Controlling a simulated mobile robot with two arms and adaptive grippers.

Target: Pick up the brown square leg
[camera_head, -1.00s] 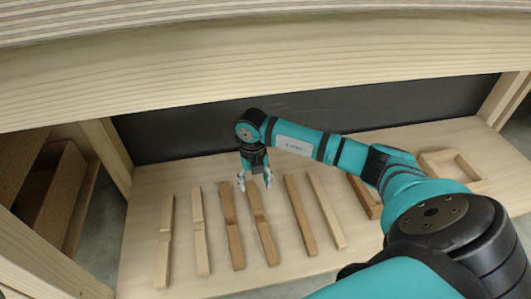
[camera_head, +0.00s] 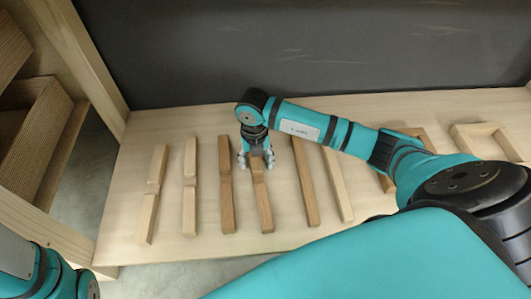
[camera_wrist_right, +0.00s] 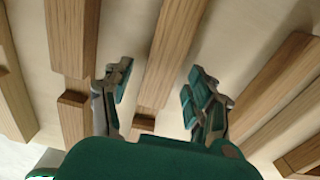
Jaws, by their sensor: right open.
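Several wooden bars lie in a row on a light board. My right gripper (camera_head: 257,163) points down over the far part of a brown stepped bar (camera_head: 265,208), fourth from the left. In the right wrist view the gripper (camera_wrist_right: 160,95) is open, with its fingers on either side of this bar (camera_wrist_right: 172,50). I cannot tell whether they touch it. A second brown stepped bar (camera_head: 227,190) lies to its left and a straight brown bar (camera_head: 306,185) to its right. My left gripper is not in view.
Two light stepped bars (camera_head: 189,190) lie further left and a light straight bar (camera_head: 338,185) further right. Wooden frames (camera_head: 485,132) lie at the right. The board (camera_head: 130,170) has a dark panel (camera_head: 300,45) behind it and shelf posts (camera_head: 75,45) at the left.

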